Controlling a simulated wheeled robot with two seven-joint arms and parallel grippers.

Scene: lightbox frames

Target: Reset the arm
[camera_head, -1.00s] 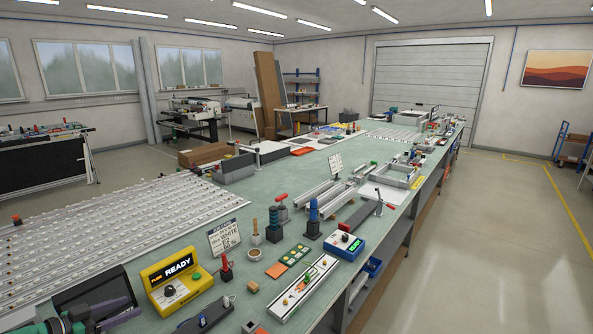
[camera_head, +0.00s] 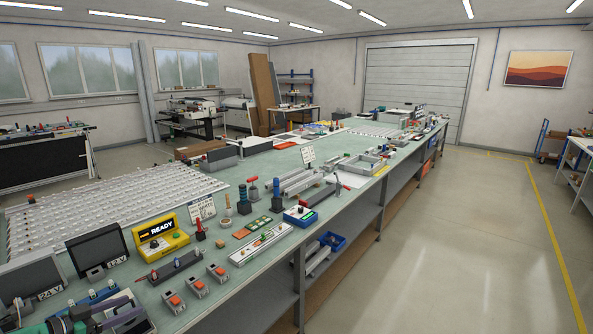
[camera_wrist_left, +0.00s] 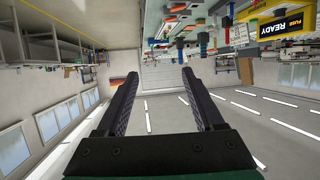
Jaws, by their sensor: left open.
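My left gripper (camera_head: 122,318) shows at the lower left corner of the head view, dark with green and purple parts, partly cut off by the frame edge. It is over the near left end of the long workbench (camera_head: 262,302). In the left wrist view its two black fingers (camera_wrist_left: 160,74) stand apart with nothing between them. That view is turned on its side or upside down, with the bench at the top. My right gripper does not show.
Near my left gripper are two dark screens (camera_head: 97,250), a yellow READY box (camera_head: 160,238) and several grey-and-red switch blocks (camera_head: 197,288). A panel of white strips (camera_head: 115,205) covers the bench's left. Open floor (camera_head: 450,250) lies to the right.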

